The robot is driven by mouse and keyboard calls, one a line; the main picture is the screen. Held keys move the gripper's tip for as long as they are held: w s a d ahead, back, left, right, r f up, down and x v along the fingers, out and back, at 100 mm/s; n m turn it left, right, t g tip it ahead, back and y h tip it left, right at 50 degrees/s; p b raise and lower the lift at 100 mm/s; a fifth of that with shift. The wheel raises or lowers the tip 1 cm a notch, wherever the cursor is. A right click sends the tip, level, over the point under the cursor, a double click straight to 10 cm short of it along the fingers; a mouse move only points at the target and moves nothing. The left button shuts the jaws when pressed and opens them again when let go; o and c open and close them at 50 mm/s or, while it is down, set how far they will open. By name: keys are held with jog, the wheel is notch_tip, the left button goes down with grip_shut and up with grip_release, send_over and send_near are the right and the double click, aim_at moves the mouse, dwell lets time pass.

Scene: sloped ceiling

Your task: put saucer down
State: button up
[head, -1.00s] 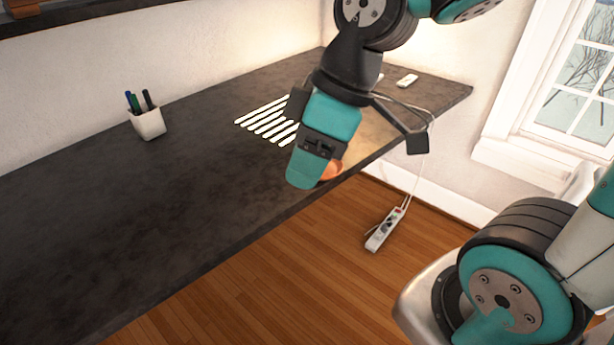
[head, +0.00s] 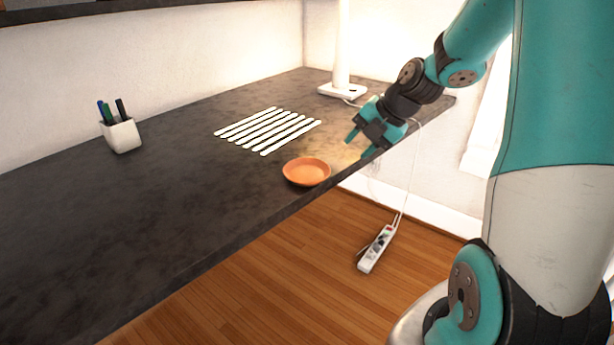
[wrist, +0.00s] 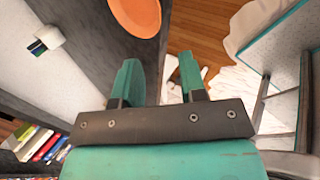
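The orange saucer (head: 307,171) lies flat on the dark desk (head: 150,210), close to its front edge, in the head view. It also shows at the top of the wrist view (wrist: 137,14), cut off by the frame edge. My gripper (head: 358,147) is to the right of the saucer in the head view, apart from it and near the desk's front edge. Its two teal fingers are spread with nothing between them, and the wrist view shows the same gap (wrist: 160,82).
A white slatted mat (head: 268,130) lies behind the saucer. A white lamp base (head: 342,90) stands at the back right. A white pen cup (head: 121,135) is at the left. A power strip (head: 377,248) is below, beyond the front edge. Much of the left desk is bare.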

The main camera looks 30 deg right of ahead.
send_near(307, 173)
jog(key=s+f, duration=0.2)
jog(key=s, duration=0.2)
jog(key=x, duration=0.3)
jog(key=d+x, duration=0.1)
jog(key=x, duration=0.1)
jog(key=shift+w+f+p, duration=0.1)
jog(key=shift+w+p, duration=0.15)
jog(key=shift+p, duration=0.05)
jog(key=shift+c, duration=0.2)
grip_shut()
